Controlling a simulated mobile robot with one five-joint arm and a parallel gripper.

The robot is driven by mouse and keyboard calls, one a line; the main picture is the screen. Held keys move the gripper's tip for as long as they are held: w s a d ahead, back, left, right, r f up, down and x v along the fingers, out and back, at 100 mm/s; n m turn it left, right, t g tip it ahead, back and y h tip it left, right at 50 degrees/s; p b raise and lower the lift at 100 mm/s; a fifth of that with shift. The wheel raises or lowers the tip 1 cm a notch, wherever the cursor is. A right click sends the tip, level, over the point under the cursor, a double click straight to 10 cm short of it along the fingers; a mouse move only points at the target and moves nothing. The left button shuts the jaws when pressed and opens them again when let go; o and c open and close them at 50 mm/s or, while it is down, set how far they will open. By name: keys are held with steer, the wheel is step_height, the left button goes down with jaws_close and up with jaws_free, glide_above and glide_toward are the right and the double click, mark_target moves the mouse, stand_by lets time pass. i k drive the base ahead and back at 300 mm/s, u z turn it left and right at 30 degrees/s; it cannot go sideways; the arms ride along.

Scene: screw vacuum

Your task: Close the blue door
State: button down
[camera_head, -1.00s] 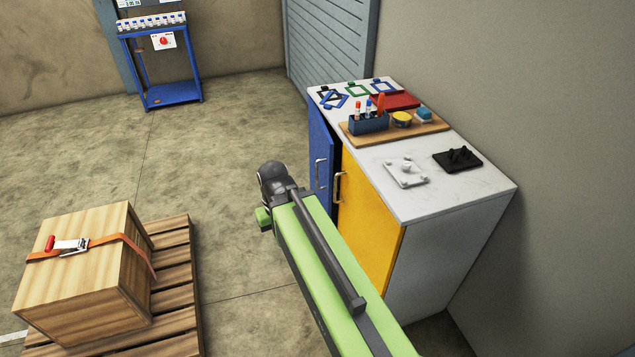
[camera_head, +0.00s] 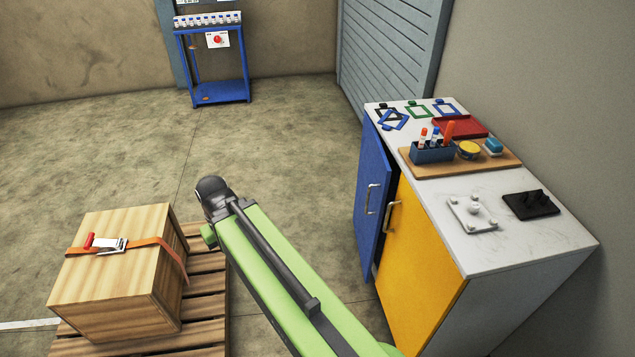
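The blue door (camera_head: 370,188) is on the far half of the white-topped cabinet's front. It stands slightly ajar, with a dark gap beside the yellow door. Its silver handle (camera_head: 371,199) is on the edge nearest the yellow door (camera_head: 413,265). My green arm reaches up from the bottom of the picture and ends in a dark joint left of the cabinet, apart from the blue door. My gripper's fingers are hidden beyond the arm, so I cannot see whether they are open.
The cabinet top (camera_head: 530,237) holds a wooden tray (camera_head: 490,162) with markers and other items. A strapped wooden crate (camera_head: 120,275) sits on a pallet (camera_head: 205,307) at the left. A blue stand (camera_head: 222,92) is at the back. The floor between is clear.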

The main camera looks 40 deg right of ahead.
mark_target(374, 176)
steer(key=u, duration=0.55)
steer(key=i, duration=0.9)
steer(key=u, duration=0.1)
